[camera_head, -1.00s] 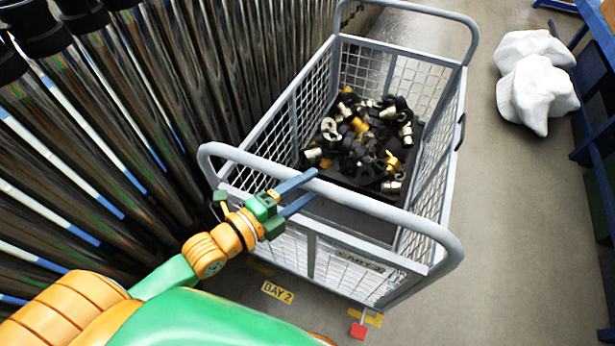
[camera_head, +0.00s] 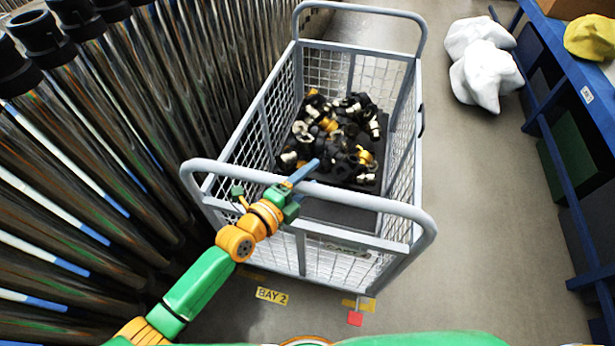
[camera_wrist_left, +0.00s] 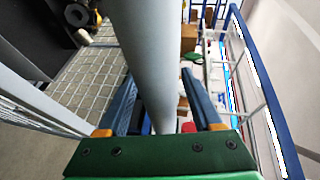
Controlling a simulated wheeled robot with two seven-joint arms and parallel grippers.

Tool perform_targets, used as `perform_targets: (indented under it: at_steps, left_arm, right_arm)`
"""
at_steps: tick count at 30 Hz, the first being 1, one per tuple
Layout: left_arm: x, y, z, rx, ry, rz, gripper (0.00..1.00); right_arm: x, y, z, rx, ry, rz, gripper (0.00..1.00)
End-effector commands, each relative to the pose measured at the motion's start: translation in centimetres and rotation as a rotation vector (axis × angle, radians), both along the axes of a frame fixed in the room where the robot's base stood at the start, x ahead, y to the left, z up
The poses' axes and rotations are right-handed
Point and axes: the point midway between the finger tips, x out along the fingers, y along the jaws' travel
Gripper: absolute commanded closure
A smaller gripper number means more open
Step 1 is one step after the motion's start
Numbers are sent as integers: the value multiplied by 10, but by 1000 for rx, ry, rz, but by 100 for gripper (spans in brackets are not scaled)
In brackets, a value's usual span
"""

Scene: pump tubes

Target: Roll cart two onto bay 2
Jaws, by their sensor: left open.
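The grey mesh cart (camera_head: 300,238) stands beside the row of tubes in the head view, with its rounded push handle (camera_head: 345,199) toward me. A small plate on its near side is too blurred to read. The yellow BAY 2 label (camera_head: 272,296) lies on the floor just in front of the cart. My left gripper (camera_head: 303,179) is open at the left part of the handle. In the left wrist view the handle bar (camera_wrist_left: 145,60) passes between its two fingers (camera_wrist_left: 168,105). My right gripper is not in view.
Dark tubes (camera_head: 110,150) line the left side, close to the cart. Black and yellow fittings (camera_head: 335,135) lie in the cart. A red piece (camera_head: 355,319) sits by a yellow floor strip. White sacks (camera_head: 485,75) and a blue rack (camera_head: 545,90) stand right; the floor between is clear.

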Motion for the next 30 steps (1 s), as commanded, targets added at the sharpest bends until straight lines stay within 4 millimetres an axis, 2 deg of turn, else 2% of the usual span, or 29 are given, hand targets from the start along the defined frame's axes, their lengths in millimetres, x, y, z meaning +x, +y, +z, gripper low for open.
perform_targets:
  at_steps: [6,7,14,30]
  left_arm:
    - [2,-1,0,0,0,0,33]
    - [2,-1,0,0,0,0,36]
    - [1,-1,0,0,0,1,98]
    - [1,-1,0,0,0,1,100]
  right_arm:
    - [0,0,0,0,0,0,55]
    - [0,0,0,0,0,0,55]
    - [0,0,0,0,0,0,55]
    - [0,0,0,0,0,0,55]
